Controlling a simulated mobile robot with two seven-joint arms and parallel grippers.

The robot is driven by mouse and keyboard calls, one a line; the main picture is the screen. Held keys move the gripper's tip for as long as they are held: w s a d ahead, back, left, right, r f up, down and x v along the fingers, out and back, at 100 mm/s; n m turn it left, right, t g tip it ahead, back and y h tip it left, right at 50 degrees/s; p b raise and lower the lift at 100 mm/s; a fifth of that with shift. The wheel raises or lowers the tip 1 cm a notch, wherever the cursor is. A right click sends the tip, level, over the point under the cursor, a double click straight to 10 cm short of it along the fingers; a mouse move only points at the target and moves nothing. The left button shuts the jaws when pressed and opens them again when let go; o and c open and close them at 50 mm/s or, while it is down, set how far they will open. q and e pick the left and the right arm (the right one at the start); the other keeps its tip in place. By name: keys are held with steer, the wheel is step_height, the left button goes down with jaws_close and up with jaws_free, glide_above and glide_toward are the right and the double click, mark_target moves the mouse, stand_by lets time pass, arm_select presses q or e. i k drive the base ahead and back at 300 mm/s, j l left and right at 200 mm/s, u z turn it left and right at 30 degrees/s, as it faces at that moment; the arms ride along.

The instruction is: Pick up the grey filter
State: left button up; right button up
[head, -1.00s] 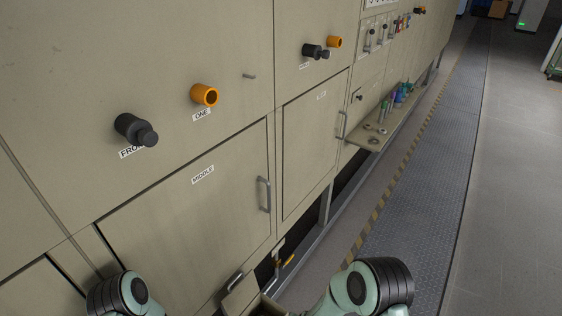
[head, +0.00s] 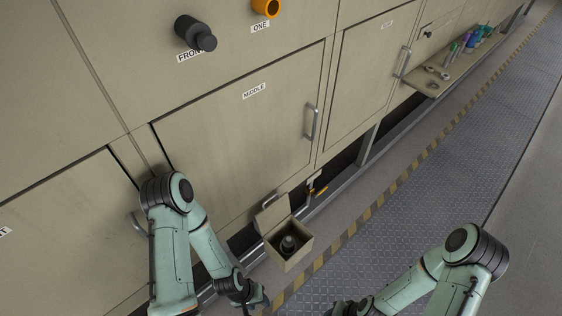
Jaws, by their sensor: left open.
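A dark grey, round, stepped part (head: 289,243), which looks like the grey filter, sits inside a small open beige box (head: 295,260) low beside the furnace. Its lower part is hidden by the box walls. My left gripper (head: 258,300) is open at the bottom of the head view, to the lower left of the box and apart from it. Nothing shows between its fingers. My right gripper (head: 342,309) is at the bottom edge, to the lower right of the box, partly cut off; its fingers cannot be made out.
The box lid (head: 272,213) stands open against the furnace side. The MIDDLE door (head: 240,140) is shut and has a handle (head: 311,122). A shelf (head: 428,88) with rings and coloured bottles juts out further along. The metal walkway (head: 400,215) on the right is clear.

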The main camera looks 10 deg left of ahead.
mark_target(288, 241)
steer(key=k+u, duration=0.15)
steer(key=u, duration=0.2)
steer(key=l+u, duration=0.15)
steer(key=u, duration=0.2)
steer(key=i+l+u, duration=0.1)
steer(key=u, duration=0.25)
steer(key=l+u, duration=0.6)
steer(key=l, duration=0.25)
steer(key=k+l+u, duration=0.2)
steer(key=l, duration=0.8)
steer(key=k+l+u, duration=0.1)
steer(key=l, duration=0.4)
steer(key=i+l, duration=0.35)
steer(key=l, duration=0.15)
